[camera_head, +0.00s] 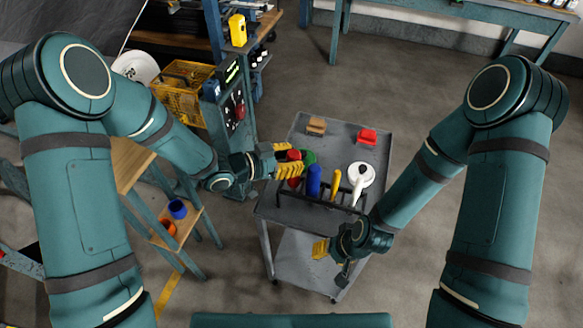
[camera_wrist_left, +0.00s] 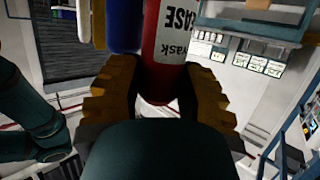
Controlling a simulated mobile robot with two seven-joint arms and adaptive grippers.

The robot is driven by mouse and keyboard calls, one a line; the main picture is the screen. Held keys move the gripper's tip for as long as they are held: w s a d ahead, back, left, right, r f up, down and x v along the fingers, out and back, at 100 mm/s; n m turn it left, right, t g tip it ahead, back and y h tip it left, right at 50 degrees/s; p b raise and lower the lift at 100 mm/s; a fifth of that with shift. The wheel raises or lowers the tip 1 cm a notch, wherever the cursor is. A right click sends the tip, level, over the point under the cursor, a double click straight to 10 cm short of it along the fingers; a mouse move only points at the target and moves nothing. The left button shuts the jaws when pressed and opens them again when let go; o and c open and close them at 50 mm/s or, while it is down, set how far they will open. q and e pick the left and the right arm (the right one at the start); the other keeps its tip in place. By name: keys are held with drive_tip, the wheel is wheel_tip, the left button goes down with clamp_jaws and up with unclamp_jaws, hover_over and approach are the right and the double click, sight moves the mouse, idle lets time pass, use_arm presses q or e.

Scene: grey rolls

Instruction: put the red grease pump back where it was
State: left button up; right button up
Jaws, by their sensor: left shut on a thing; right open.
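The red grease pump (camera_head: 294,183) is between the yellow fingers of my left gripper (camera_head: 288,163), at the left side of the grey trolley. In the left wrist view the pump (camera_wrist_left: 170,45) is a red cylinder with a white label, between the two fingers of the shut left gripper (camera_wrist_left: 165,95). My right gripper (camera_head: 321,249) is open and empty over the near edge of the trolley. I cannot tell whether the pump touches the trolley.
The trolley (camera_head: 345,150) has a dark rack bar holding a blue bottle (camera_head: 314,181), a yellow tool (camera_head: 336,184) and a white tool (camera_head: 358,180). A green thing (camera_head: 309,157) sits beside the pump. A tan block (camera_head: 316,126) and red block (camera_head: 367,136) lie at the back.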

use_arm(q)
drive_tip(key=shift+f+b, duration=0.3)
drive_tip(key=shift+f, duration=1.2)
drive_tip(key=shift+f, duration=0.15)
drive_tip(key=o, duration=1.1)
